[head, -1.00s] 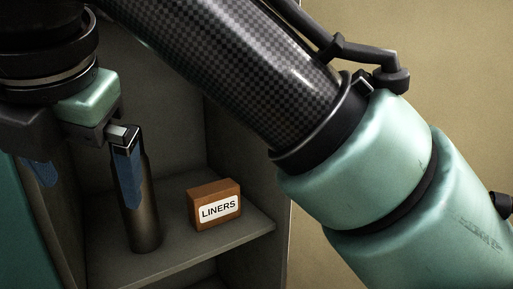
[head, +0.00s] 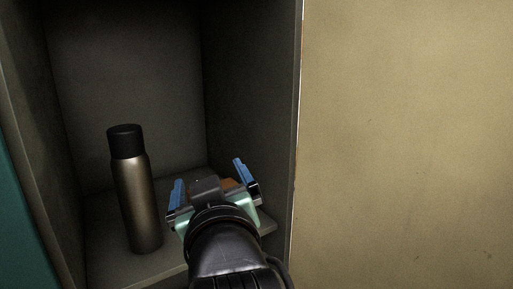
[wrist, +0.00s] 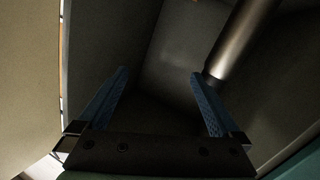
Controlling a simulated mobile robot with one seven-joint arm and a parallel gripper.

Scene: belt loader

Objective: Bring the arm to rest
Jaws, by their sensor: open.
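My gripper (head: 212,180) is open, with its blue-padded fingers apart and nothing between them. In the head view it is at the lower middle, in front of the locker shelf. In the wrist view both fingers (wrist: 160,78) show, spread and empty. A metallic flask with a black cap (head: 135,195) stands upright on the shelf, left of my gripper and apart from it in the head view. It also shows at the top right of the wrist view (wrist: 238,42). The brown box (head: 226,184) is mostly hidden behind my gripper.
The locker shelf (head: 115,268) lies inside a dark grey compartment with side walls. The right wall's front edge (head: 299,100) stands close to the right of my gripper. A plain tan wall (head: 410,140) fills the right side, with free room in front of it.

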